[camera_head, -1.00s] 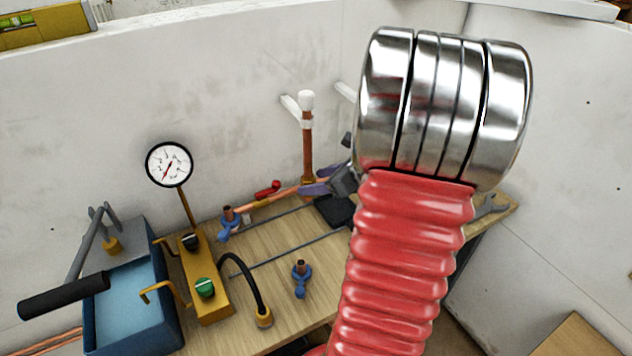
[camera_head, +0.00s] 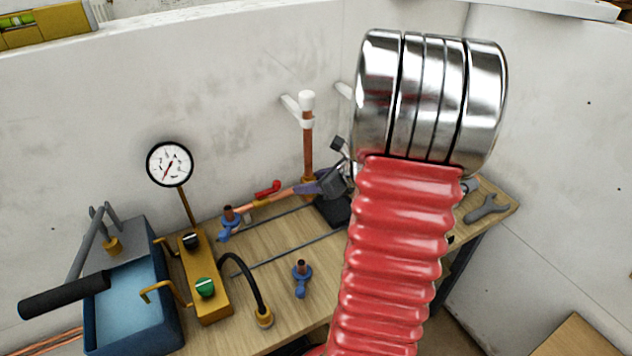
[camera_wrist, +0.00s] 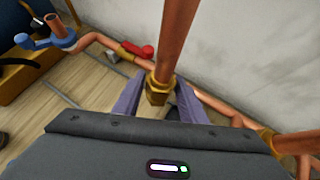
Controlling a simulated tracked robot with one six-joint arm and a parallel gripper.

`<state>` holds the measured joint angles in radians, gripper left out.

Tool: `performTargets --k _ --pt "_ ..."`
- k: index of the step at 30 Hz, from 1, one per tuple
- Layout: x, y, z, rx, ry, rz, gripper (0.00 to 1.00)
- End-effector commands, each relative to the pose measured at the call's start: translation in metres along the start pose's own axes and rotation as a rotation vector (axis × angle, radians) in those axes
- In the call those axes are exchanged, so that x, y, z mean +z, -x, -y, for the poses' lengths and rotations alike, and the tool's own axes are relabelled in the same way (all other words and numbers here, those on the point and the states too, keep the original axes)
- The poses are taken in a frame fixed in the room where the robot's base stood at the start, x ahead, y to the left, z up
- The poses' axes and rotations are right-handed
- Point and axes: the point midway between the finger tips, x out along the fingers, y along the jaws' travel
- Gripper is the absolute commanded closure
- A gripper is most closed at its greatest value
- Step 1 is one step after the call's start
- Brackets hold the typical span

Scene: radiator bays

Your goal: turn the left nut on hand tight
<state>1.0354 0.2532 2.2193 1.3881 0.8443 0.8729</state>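The left nut (camera_wrist: 158,90) is a brass hex nut at the foot of the left upright copper pipe (camera_wrist: 181,35) in the wrist view. In the head view it shows small (camera_head: 306,181), partly covered by my fingers. My gripper (camera_wrist: 161,86) has its two purple fingers on either side of the nut, with narrow gaps that look clear of it. In the head view my gripper (camera_head: 307,188) is at the pipe's foot. A second brass nut (camera_wrist: 268,139) sits on the right pipe (camera_wrist: 300,142); my arm hides it in the head view.
A red-handled valve (camera_head: 267,188) and a blue clamp (camera_head: 229,224) sit left of the nut. A pressure gauge (camera_head: 170,164) and blue pump tank (camera_head: 125,300) stand farther left. A spanner (camera_head: 487,208) lies at the bench's right end. The white wall (camera_head: 230,90) is close behind.

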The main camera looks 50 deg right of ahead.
Motion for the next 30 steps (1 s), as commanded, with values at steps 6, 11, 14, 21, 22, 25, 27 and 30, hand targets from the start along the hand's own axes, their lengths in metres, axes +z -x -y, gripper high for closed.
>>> performTargets --k 6,11,14,21,22,25,27,30 --pt "0.0000 0.0002 0.0001 0.000 0.000 0.000 0.78" --pt "0.0005 0.0001 -0.0003 -0.011 -0.008 0.001 0.80" --pt "0.0011 0.0002 -0.0011 -0.047 -0.034 0.001 0.80" --pt "0.0010 -0.0002 -0.0016 -0.161 -0.122 0.001 0.80" --pt "0.0012 0.0000 -0.0011 -0.174 -0.131 0.002 0.80" --pt "0.0008 0.0002 -0.0008 -0.197 -0.148 0.001 0.80" --pt "0.0006 0.0002 -0.0006 -0.201 -0.153 0.001 0.80" --pt "0.0006 0.0002 -0.0004 -0.200 -0.152 0.001 0.80"
